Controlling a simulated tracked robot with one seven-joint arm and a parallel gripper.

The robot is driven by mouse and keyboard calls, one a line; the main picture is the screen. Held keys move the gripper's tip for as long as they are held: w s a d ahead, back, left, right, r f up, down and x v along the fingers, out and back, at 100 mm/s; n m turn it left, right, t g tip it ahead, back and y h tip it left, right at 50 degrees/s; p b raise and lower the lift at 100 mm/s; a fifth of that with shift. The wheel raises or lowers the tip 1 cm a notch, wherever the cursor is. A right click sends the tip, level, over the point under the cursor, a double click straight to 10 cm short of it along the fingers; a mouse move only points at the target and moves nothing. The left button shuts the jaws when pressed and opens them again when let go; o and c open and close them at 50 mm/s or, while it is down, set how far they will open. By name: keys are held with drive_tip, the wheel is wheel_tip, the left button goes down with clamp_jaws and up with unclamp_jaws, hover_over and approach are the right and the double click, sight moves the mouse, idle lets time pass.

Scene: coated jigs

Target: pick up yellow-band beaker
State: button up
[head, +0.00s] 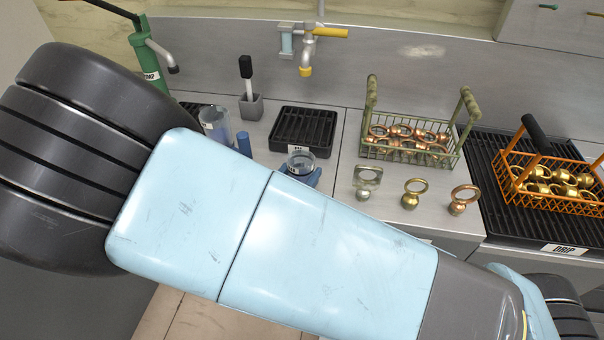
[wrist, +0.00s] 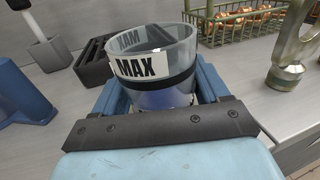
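A clear round beaker (wrist: 165,85) with a white MAX label and a dark band stands between the blue fingers of my gripper (wrist: 160,100) in the wrist view. No yellow band shows on its visible side. The fingers lie close along both sides; whether they press on it cannot be seen. Its base is hidden behind the gripper's dark front plate. In the head view the beaker's rim (head: 300,161) shows just past my arm, with a blue finger (head: 314,177) beside it. Another clear cylinder with a white label (head: 215,124) stands to the left.
A black rack (head: 303,128) stands behind the beaker, and a brush in a grey holder (head: 250,106) to its left. Ring-topped jigs (head: 411,194) and a green wire basket (head: 412,165) stand right. An orange basket (head: 550,195) sits on a black drip mat. A tap (head: 306,58) overhangs behind.

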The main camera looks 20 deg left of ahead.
drive_tip(key=c, duration=0.6)
